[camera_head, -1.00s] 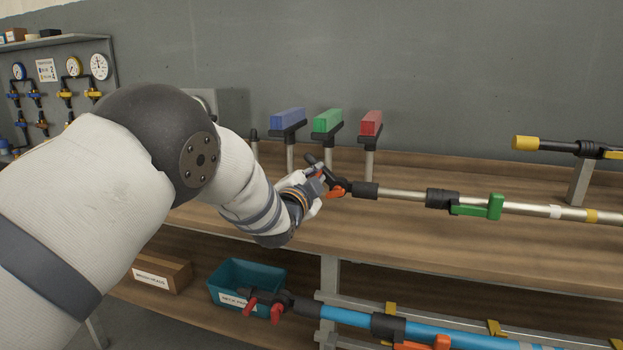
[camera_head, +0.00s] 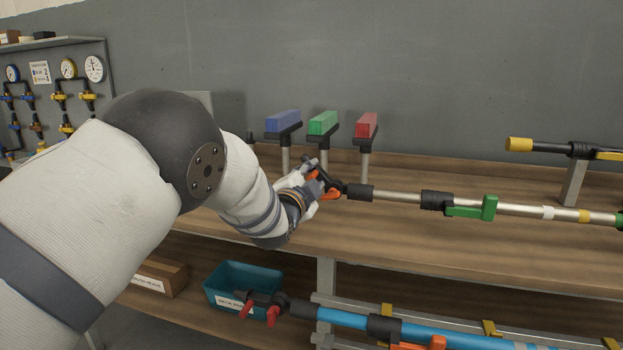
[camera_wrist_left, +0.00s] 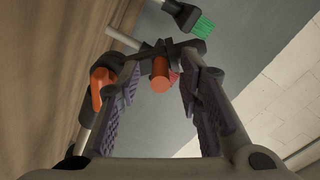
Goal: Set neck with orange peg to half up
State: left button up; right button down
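The black neck (camera_head: 334,184) sits at the left end of a silver pole (camera_head: 398,196), with an orange lever (camera_head: 331,194) at its joint. My left gripper (camera_head: 315,174) is at this neck. In the left wrist view, a round orange peg (camera_wrist_left: 161,76) shows between the two fingers of the left gripper (camera_wrist_left: 166,98). The fingers stand apart with a visible gap on each side of the peg. The orange lever also shows in this view (camera_wrist_left: 102,86), beside the left finger. The neck's exact angle is partly hidden by the gripper. My right gripper is not in view.
Blue (camera_head: 284,121), green (camera_head: 323,122) and red (camera_head: 366,124) blocks stand on posts behind the gripper. A green clamp lever (camera_head: 488,208) is on the pole. Below are a teal bin (camera_head: 244,276) and a blue pole (camera_head: 345,317). A yellow-tipped pole (camera_head: 520,144) lies at right.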

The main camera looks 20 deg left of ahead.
pick_arm(q)
jog(key=s, duration=1.2)
jog(key=shift+a, duration=0.2)
